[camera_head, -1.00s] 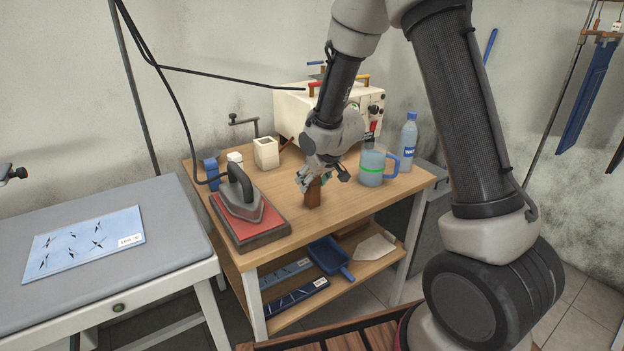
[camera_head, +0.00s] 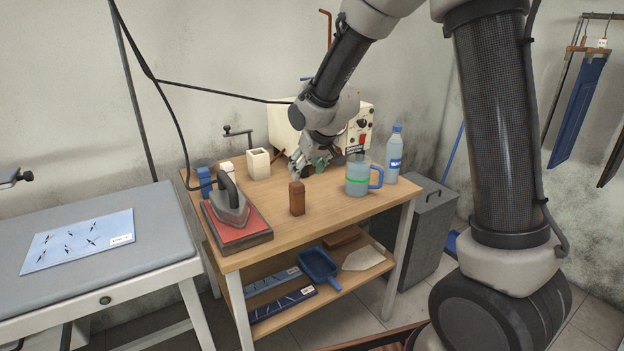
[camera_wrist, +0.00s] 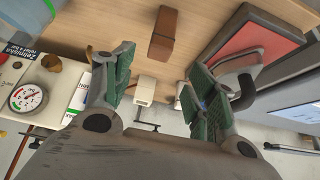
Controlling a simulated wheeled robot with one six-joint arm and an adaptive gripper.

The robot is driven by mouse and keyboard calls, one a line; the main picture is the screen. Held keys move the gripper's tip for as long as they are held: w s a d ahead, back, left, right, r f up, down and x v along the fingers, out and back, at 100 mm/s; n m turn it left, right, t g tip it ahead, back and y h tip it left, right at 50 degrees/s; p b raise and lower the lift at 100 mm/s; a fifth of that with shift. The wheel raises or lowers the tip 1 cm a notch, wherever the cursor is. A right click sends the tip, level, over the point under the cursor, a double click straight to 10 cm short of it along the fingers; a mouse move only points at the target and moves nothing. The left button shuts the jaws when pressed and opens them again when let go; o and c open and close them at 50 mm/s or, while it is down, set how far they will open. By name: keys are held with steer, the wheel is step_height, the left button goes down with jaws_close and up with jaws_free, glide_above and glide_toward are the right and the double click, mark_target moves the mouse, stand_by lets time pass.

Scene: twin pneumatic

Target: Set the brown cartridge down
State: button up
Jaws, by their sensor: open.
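The brown cartridge (camera_head: 297,198) stands upright on the wooden table (camera_head: 262,225), right of the iron and left of the mug. It also shows in the wrist view (camera_wrist: 164,35), ahead of the fingers and apart from them. My gripper (camera_head: 307,163) is open and empty, above and behind the cartridge in the head view. In the wrist view its two green-padded fingers (camera_wrist: 160,85) are spread wide with nothing between them.
An iron (camera_head: 231,205) rests on a red pad at the table's left. A mug (camera_head: 357,178) and a water bottle (camera_head: 393,156) stand at the right. A white holder (camera_head: 258,163) and a cream machine with a gauge (camera_wrist: 40,95) are at the back.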

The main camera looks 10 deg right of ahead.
steer(key=s+d+r+m+h, duration=0.1)
steer(key=s+d+r+m, duration=0.1)
steer(key=s+d+r, duration=1)
steer(key=s+d+g, duration=0.1)
steer(key=s+d, duration=0.2)
steer(key=s, duration=0.8)
steer(key=s+d+m+g+h, duration=0.1)
steer(key=s+d, duration=0.2)
steer(key=s, duration=0.8)
steer(key=shift+s+r, duration=0.3)
steer(key=shift+s, duration=0.05)
